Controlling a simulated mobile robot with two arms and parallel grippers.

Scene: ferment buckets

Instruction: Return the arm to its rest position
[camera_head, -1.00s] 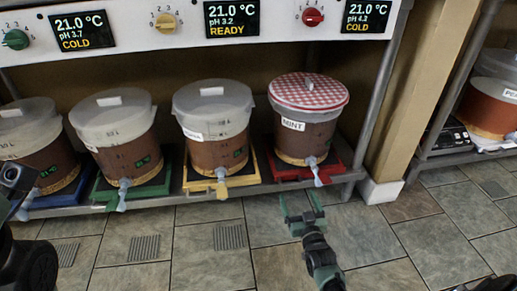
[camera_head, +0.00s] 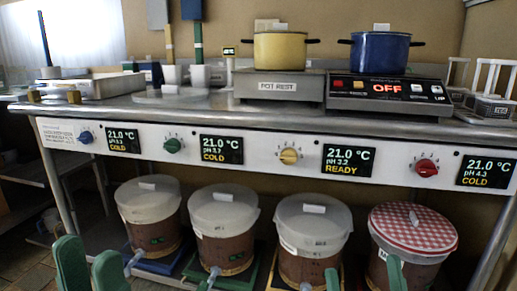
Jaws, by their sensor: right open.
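My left gripper (camera_head: 90,266) shows at the bottom left, with two green fingers standing upright and a gap between them. It is open, and I see nothing between the fingers. My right gripper (camera_head: 364,279) is at the bottom right, in front of the buckets. Its two green fingertips are well apart, and it is open with nothing visible held. Both wrists and most of both arms are below the picture's edge.
Several brown ferment buckets (camera_head: 313,239) stand on the lower shelf; the right one has a red checked lid (camera_head: 413,228). Above them is a white control panel (camera_head: 255,150) with knobs and displays. The counter holds a yellow pot (camera_head: 279,47) and a blue pot (camera_head: 379,53).

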